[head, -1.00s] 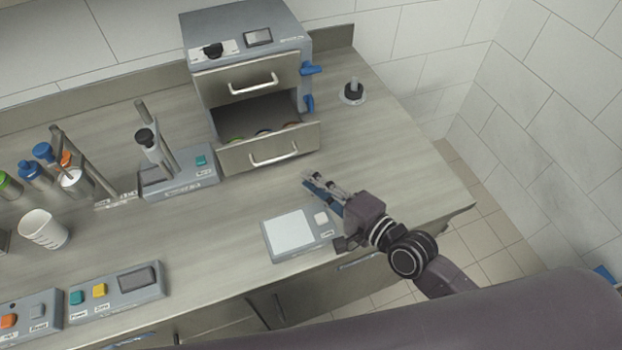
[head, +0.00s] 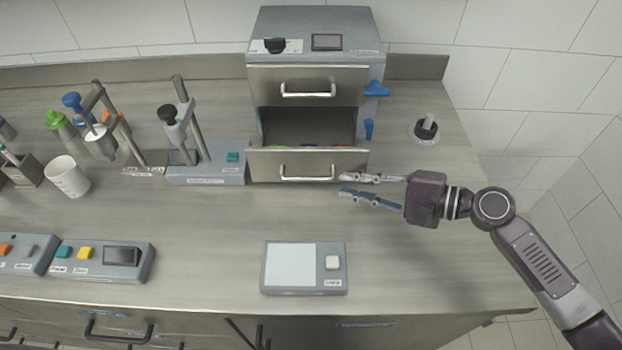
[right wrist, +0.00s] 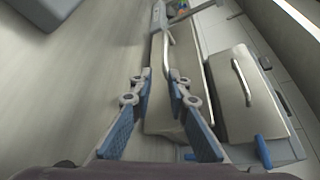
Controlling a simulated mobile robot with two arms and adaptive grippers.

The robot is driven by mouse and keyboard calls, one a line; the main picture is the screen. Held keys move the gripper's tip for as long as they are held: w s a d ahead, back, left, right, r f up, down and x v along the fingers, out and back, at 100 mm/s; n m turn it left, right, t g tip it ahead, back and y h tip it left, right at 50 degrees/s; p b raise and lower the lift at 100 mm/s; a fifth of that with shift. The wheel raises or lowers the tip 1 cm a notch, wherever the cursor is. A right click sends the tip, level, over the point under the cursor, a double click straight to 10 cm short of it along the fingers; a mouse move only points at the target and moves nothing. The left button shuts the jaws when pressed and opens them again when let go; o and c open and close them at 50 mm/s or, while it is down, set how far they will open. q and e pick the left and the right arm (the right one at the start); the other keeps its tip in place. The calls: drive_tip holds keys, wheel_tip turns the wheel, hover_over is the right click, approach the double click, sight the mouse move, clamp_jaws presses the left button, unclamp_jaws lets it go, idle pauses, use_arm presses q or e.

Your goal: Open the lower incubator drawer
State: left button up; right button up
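The grey incubator (head: 315,50) stands at the back of the counter. Its lower drawer (head: 265,166) is pulled out, with a dark interior and some coloured items showing behind its front. Its upper drawer (head: 272,88) is closed. My right gripper (head: 342,184) is open and empty, with its fingertips just right of the lower drawer's handle (head: 307,179). In the right wrist view, the two blue-padded fingers (right wrist: 155,82) are spread, and the lower drawer's front (right wrist: 163,95) and handle lie ahead of and beside them. I see no contact with the handle. My left gripper is not in view.
A scale (head: 290,268) with a white plate lies at the front of the counter. A stand device (head: 205,175), a white cup (head: 67,176) and bottles are to the left. A small black-knobbed item (head: 426,130) is at the right. The counter between scale and drawer is clear.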

sight(315, 180)
drive_tip(key=shift+a+r, duration=0.2)
drive_tip(key=shift+a, duration=0.1)
drive_tip(key=a, duration=0.1)
drive_tip(key=a+g, duration=0.1)
drive_tip(key=shift+a+r+y, duration=0.3)
drive_tip(key=shift+r+y, duration=0.1)
drive_tip(key=p+x, duration=0.1)
drive_tip(key=x, duration=0.5)
drive_tip(key=shift+a+f+p, duration=0.2)
drive_tip(key=shift+a+p, duration=0.05)
drive_tip(key=shift+p, duration=0.1)
drive_tip(key=shift+c, duration=0.3)
clamp_jaws()
